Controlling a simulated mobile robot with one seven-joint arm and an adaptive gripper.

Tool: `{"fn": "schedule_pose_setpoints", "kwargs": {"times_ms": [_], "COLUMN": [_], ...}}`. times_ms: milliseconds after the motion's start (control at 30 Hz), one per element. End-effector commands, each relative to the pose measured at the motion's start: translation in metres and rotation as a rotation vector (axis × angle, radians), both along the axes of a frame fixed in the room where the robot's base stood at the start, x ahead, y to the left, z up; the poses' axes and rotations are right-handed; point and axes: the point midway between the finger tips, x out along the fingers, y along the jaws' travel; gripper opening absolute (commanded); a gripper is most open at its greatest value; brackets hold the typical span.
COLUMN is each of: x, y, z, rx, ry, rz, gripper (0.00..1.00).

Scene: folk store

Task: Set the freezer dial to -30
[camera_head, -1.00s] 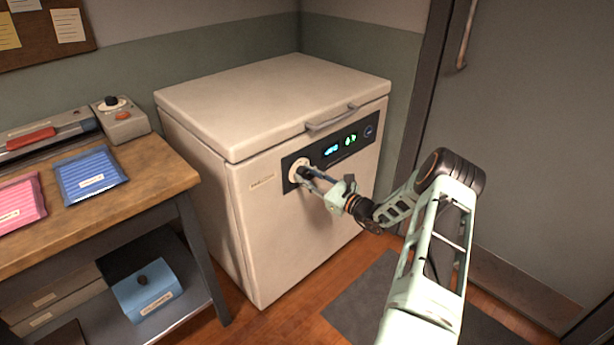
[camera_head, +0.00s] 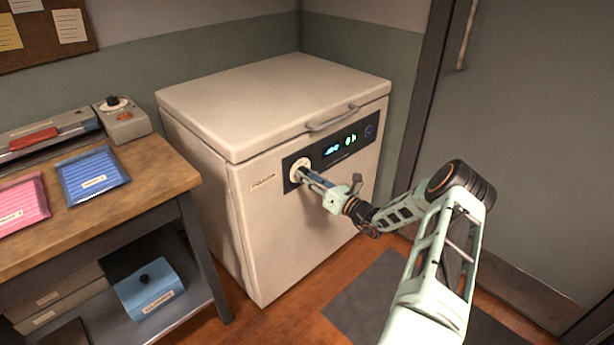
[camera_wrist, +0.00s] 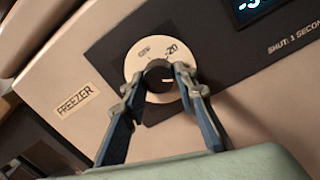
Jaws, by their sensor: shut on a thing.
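The freezer (camera_head: 262,110) is a cream chest with a closed lid. Its dial (camera_head: 294,173) is a white disc with a dark knob at the left end of the black front panel. In the wrist view the dial plate (camera_wrist: 142,58) shows "-20" at its upper right and a small mark, seemingly "OFF", at its upper left. My gripper (camera_head: 305,174) is at the dial, its two blue-grey fingers shut on either side of the knob (camera_wrist: 158,77). My gripper also shows in the wrist view (camera_wrist: 160,84). The knob's pointer is hard to make out.
A lit display (camera_head: 331,150) sits right of the dial; the wrist view shows its edge, seemingly starting "-3". The lid handle (camera_head: 332,118) juts out above the panel. A wooden workbench (camera_head: 150,185) stands left, a grey door (camera_head: 540,130) right.

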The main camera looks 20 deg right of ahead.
Motion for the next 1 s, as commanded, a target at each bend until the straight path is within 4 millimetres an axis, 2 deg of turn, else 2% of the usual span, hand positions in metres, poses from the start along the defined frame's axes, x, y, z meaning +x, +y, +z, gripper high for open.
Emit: {"fn": "schedule_pose_setpoints", "kwargs": {"times_ms": [367,400,533,833,1000], "x": [-0.001,-0.001,-0.001,-0.001,-0.017], "y": [0.000,0.000,0.000,-0.001,-0.008], "z": [-0.001,-0.001,-0.001,-0.001,-0.002], "rx": [0.007,0.007,0.006,0.005,0.005], "ry": [0.005,0.005,0.004,0.003,0.004], "rz": [-0.001,-0.001,0.000,-0.001,-0.003], "gripper": [0.02,0.29,0.43,0.44,0.44]}}
